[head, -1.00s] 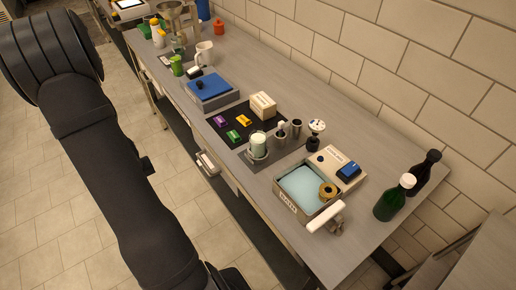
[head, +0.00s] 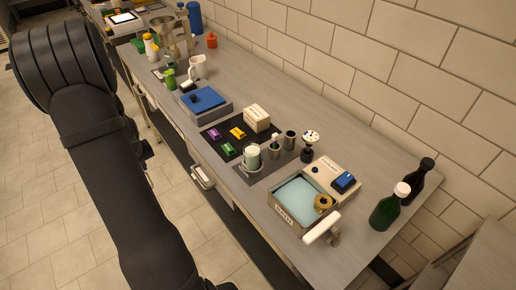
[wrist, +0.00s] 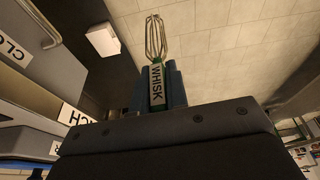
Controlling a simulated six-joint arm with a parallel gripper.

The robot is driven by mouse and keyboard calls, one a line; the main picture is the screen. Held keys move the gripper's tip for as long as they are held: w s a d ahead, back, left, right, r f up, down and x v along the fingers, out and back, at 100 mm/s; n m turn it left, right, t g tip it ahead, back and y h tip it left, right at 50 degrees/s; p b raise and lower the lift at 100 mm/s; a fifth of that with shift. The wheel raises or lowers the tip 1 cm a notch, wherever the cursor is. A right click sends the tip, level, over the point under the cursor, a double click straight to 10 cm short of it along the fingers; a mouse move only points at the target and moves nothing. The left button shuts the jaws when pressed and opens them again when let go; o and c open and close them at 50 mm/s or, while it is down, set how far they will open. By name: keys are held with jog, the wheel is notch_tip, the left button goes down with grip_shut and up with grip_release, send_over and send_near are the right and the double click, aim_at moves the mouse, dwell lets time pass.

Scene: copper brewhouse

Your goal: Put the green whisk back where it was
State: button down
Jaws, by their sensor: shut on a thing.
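The whisk (wrist: 155,38) shows in the wrist view, with a wire head and a green handle bearing a white WHISK label. My gripper (wrist: 159,78) is shut on its handle, with one dark finger on each side. The wire head points away from my gripper, toward the top of the picture. In the head view my arm runs down the left side to the bottom edge; my gripper and the whisk are out of that picture.
In the wrist view a grey labelled unit (wrist: 30,95) stands close at left. In the head view the bench (head: 330,125) holds a blue-topped box (head: 203,99), a tray of pale liquid (head: 281,216) and two bottles at right. The strip along the wall is mostly clear.

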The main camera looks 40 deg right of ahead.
jog(key=w+d+r, duration=0.4)
jog(key=d+r, duration=0.4)
jog(key=w+d+r, duration=0.4)
jog(key=d+r, duration=0.3)
jog(key=d, duration=0.2)
jog(key=s+d+r+m, duration=0.1)
jog(key=s+d+r, duration=0.2)
jog(key=d+r, duration=0.6)
jog(key=s+d+m+g+h, duration=0.15)
jog(key=s+d+m, duration=0.45)
jog(key=s+d, duration=0.6)
jog(key=s+d+m+h, duration=0.2)
jog(key=s+d+m, duration=0.55)
jog(key=s, duration=0.85)
notch_tip(320, 180, down, 11)
jog(key=shift+s+d+r, duration=0.2)
jog(key=shift+s+d, duration=0.15)
jog(key=shift+s, duration=0.05)
